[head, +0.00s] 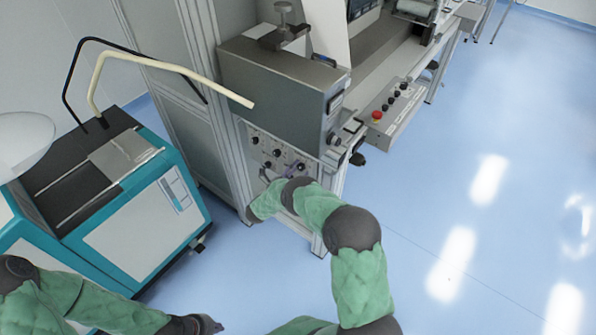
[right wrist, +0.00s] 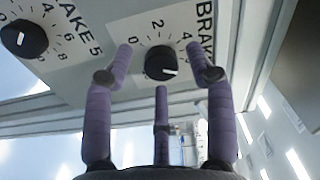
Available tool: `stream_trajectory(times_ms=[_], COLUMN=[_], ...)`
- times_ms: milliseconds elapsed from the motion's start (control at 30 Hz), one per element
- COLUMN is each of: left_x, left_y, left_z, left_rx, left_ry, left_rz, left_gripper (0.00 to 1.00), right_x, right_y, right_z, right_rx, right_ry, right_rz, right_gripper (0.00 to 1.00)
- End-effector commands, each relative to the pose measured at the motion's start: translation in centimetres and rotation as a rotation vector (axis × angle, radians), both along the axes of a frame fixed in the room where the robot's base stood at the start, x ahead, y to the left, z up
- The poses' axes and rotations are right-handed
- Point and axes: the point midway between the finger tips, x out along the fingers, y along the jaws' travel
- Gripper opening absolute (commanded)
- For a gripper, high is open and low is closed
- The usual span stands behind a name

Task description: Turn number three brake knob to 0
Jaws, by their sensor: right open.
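The control panel (head: 262,150) with several small black knobs is on the machine's front in the head view. In the right wrist view a black brake knob (right wrist: 160,62) has a scale reading 0, 2, 4, and its white mark points right, away from the 0.
A second knob (right wrist: 24,39), beside the "AKE 5" lettering, is left of the right gripper. A grey box (head: 275,85) overhangs the panel. A teal-and-white machine (head: 140,225) stands left. A control box with a red button (head: 377,115) is right. Blue floor is clear right.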

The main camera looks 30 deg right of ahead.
Motion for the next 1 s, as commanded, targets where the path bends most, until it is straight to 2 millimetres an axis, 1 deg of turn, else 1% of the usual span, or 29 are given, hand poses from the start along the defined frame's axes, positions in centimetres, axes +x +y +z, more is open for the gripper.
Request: stream_trajectory(times_ms=[133, 433, 467, 500, 567, 600, 633, 667, 1000], left_x=[0.0, 0.0, 0.0, 0.0, 0.0, 0.0, 0.0, 0.0, 0.0], left_y=[0.0, 0.01, 0.01, 0.01, 0.01, 0.01, 0.01, 0.01, 0.0], left_z=[-0.2, -0.19, -0.19, -0.19, -0.19, -0.19, -0.19, -0.19, -0.35], left_rx=[0.0, 0.0, 0.0, 0.0, 0.0, 0.0, 0.0, 0.0, 0.0], left_ry=[0.0, 0.0, 0.0, 0.0, 0.0, 0.0, 0.0, 0.0, 0.0], left_rz=[0.0, 0.0, 0.0, 0.0, 0.0, 0.0, 0.0, 0.0, 0.0], left_gripper=[0.0, 0.0, 0.0, 0.0, 0.0, 0.0, 0.0, 0.0, 0.0], right_x=[0.34, 0.43, 0.43, 0.43, 0.42, 0.43, 0.43, 0.42, 0.45], right_y=[-0.88, -1.03, -1.02, -1.02, -1.02, -1.0, -1.0, -1.0, -0.99], right_z=[0.04, 0.07, 0.07, 0.07, 0.06, 0.06, 0.06, 0.05, 0.01], right_rx=[-0.001, -0.001, -0.001, -0.001, -0.001, -0.001, -0.001, -0.001, -0.012], right_ry=[-0.001, 0.0, 0.0, 0.0, 0.0, 0.0, 0.0, 0.0, 0.03], right_rz=[-0.001, -0.001, 0.0, 0.0, 0.0, 0.0, 0.0, 0.0, 0.001], right_gripper=[0.56, 0.56, 0.5, 0.39, 0.22, 0.1, 0.02, 0.0, 0.0])
